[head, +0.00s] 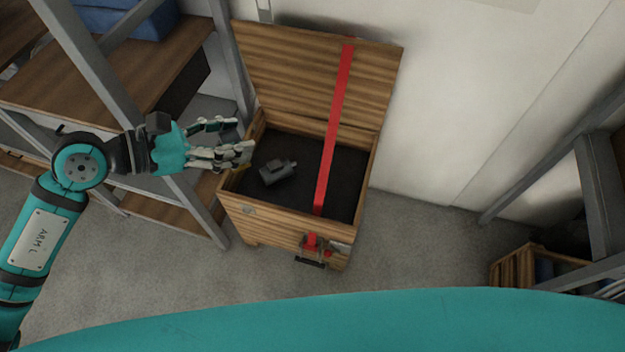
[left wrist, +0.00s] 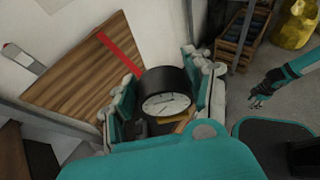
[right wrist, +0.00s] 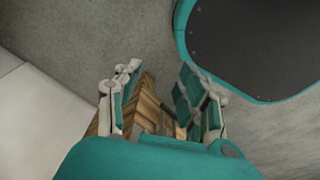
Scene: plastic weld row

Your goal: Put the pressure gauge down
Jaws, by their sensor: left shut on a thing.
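My left gripper (head: 240,141) is shut on the pressure gauge (left wrist: 166,100), a black round body with a white dial, seen between its fingers in the left wrist view. In the head view the fingers mostly hide the gauge. The gripper is above the left edge of an open wooden crate (head: 272,222). My right gripper (right wrist: 158,82) is open with nothing between its fingers; it also shows in the left wrist view (left wrist: 256,94).
A dark grey part (head: 278,172) lies on the crate's black floor. A red strap (head: 333,130) runs down the raised lid and across the opening. A shelf rack (head: 110,65) stands left of the crate. The crate floor's right side is clear apart from the strap.

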